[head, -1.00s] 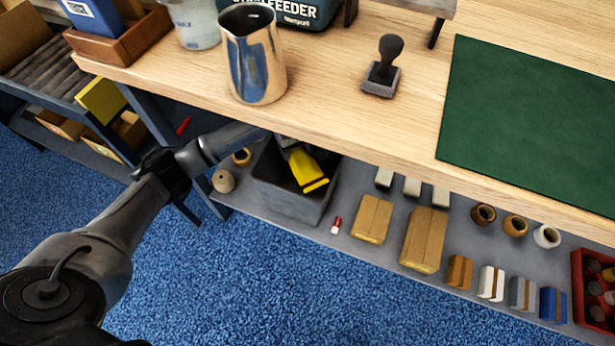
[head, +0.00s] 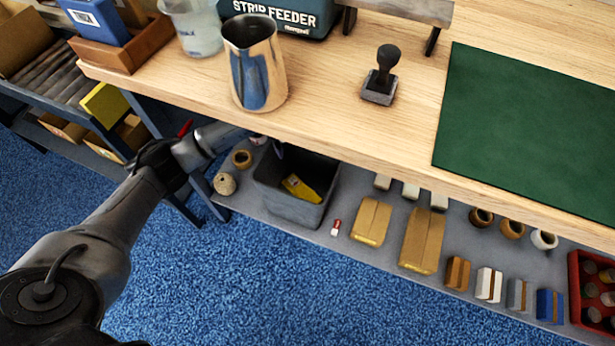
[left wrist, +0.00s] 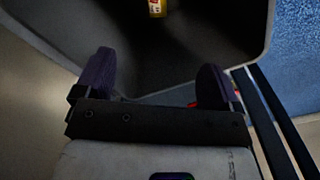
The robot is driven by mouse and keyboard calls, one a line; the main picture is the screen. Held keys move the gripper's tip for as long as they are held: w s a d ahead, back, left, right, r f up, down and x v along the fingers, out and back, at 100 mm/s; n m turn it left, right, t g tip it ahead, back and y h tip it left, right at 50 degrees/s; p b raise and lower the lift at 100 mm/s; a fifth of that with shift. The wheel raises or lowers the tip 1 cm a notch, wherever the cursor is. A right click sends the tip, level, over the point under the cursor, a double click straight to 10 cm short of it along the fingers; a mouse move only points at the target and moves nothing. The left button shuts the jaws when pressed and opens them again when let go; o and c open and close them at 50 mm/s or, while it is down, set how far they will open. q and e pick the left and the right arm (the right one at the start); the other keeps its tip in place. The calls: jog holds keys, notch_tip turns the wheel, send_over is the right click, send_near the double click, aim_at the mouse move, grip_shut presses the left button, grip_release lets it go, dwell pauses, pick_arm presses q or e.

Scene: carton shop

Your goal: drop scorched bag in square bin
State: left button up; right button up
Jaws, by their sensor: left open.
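The grey square bin (head: 288,207) stands on the lower shelf under the bench. A yellow bag (head: 300,188) lies inside it, tilted, with a dark patch on one side. A small yellow part of the bag (left wrist: 157,8) also shows at the top of the left wrist view, low in the dark bin. My left gripper (left wrist: 155,82) is open and empty above the bin, with a gap between it and the bag. In the head view the bench edge hides most of this gripper. My right gripper is not in view.
The bench edge (head: 350,157) overhangs the shelf close above my left arm. Twine rolls (head: 225,183) stand left of the bin. A small red-and-white item (head: 336,228) and brown cartons (head: 371,221) lie to its right.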

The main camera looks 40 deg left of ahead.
pick_arm(q)
jog(key=shift+r+p, duration=0.45)
jog(key=shift+r, duration=1.5)
